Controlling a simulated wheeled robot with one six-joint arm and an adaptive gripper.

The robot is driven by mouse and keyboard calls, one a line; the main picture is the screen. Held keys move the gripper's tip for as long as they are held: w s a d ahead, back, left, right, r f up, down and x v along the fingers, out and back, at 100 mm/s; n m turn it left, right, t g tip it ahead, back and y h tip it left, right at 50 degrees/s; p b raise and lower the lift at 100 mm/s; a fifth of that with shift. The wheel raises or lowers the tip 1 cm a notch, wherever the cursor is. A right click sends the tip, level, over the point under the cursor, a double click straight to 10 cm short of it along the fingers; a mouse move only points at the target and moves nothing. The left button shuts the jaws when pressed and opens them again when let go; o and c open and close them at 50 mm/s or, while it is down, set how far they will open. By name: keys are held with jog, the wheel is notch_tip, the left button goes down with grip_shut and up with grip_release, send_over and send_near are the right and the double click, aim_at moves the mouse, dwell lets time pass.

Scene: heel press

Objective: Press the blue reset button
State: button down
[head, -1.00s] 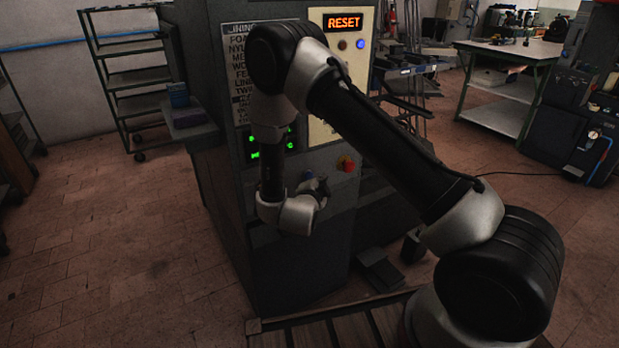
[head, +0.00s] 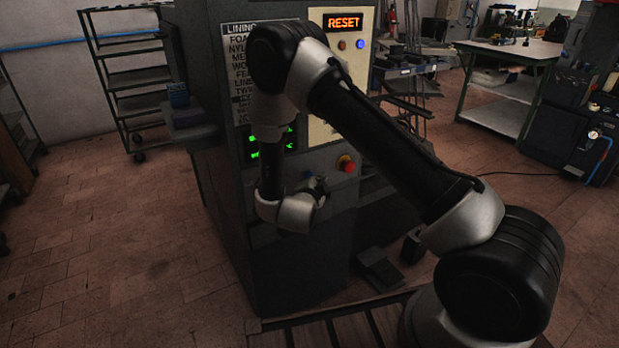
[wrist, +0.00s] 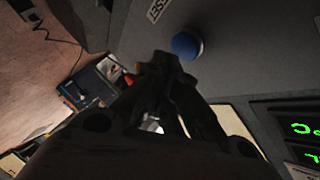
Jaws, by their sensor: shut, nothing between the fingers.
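The blue button (wrist: 187,46) is round and domed on the grey machine panel in the wrist view, with a partly visible white label (wrist: 156,10) beside it. In the head view a small patch of the blue button (head: 308,174) shows just above my gripper (head: 318,186). In the wrist view the dark fingers of my gripper (wrist: 163,62) are shut with nothing between them. Their tips lie just to the lower left of the button in that picture. I cannot tell whether they touch it or the panel.
The grey machine (head: 300,270) carries a lit RESET display (head: 343,22), a small blue lamp (head: 361,43) and green readouts. A red knob (head: 346,163) sits right of my gripper. A pedal (head: 379,269) is on the floor. Open floor lies to the left.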

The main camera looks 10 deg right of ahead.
jog(key=shift+w, duration=0.15)
dwell(0.5)
jog(key=shift+w+a, duration=0.1)
jog(key=shift+w, duration=0.15)
jog(key=shift+w+a, duration=0.15)
jog(key=shift+w, duration=0.3)
dwell(0.7)
jog(key=shift+s, duration=0.1)
jog(key=shift+s+d, duration=0.25)
jog(key=shift+s, duration=0.5)
jog(key=shift+s, duration=0.1)
jog(key=s, duration=0.1)
jog(key=s+d, duration=0.1)
jog(key=s, duration=0.2)
jog(key=shift+s+d, duration=0.3)
dwell(0.5)
